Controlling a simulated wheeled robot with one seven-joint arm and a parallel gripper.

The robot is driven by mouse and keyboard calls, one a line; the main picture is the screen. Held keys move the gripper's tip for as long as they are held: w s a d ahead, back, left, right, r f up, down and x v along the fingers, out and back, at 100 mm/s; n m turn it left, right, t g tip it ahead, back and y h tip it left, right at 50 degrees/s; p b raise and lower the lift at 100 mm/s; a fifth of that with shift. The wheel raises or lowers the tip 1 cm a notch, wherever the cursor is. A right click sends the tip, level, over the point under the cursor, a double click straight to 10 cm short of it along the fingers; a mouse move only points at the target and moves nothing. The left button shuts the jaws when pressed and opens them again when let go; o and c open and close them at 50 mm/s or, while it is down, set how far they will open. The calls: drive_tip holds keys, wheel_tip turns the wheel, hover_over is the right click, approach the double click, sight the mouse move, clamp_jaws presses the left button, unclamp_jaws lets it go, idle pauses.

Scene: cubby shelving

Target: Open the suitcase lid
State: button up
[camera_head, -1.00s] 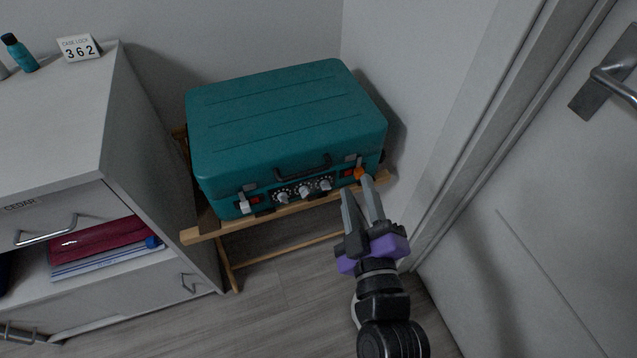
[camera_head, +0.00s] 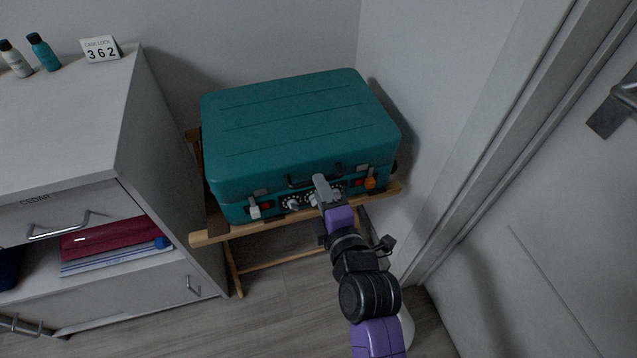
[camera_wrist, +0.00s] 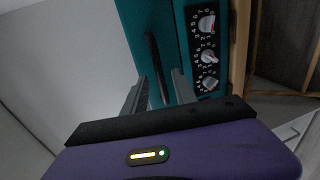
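The teal suitcase (camera_head: 300,120) lies flat with its lid down. On its front face are a dark handle (camera_head: 300,182), a row of dials (camera_head: 291,203), a pale latch (camera_head: 254,212) on the left and an orange latch (camera_head: 370,183) on the right. My gripper (camera_head: 323,188) is at the middle of the front, partly covering the handle and dials. In the wrist view its fingers (camera_wrist: 157,92) are apart. The handle (camera_wrist: 154,65) appears between them, and three dials (camera_wrist: 208,55) lie to their right. I cannot tell whether the fingers reach around the handle.
A wooden stand (camera_head: 220,238) bears the suitcase. A white cabinet (camera_head: 165,190) is at the left, with a "362" case-lock card (camera_head: 101,48) and two bottles on top. A door (camera_head: 570,240) and frame are close on the right. Some floor (camera_head: 275,305) is clear in front.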

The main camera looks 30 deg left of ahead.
drive_tip(key=shift+x, duration=1.2)
clamp_jaws()
idle(0.6)
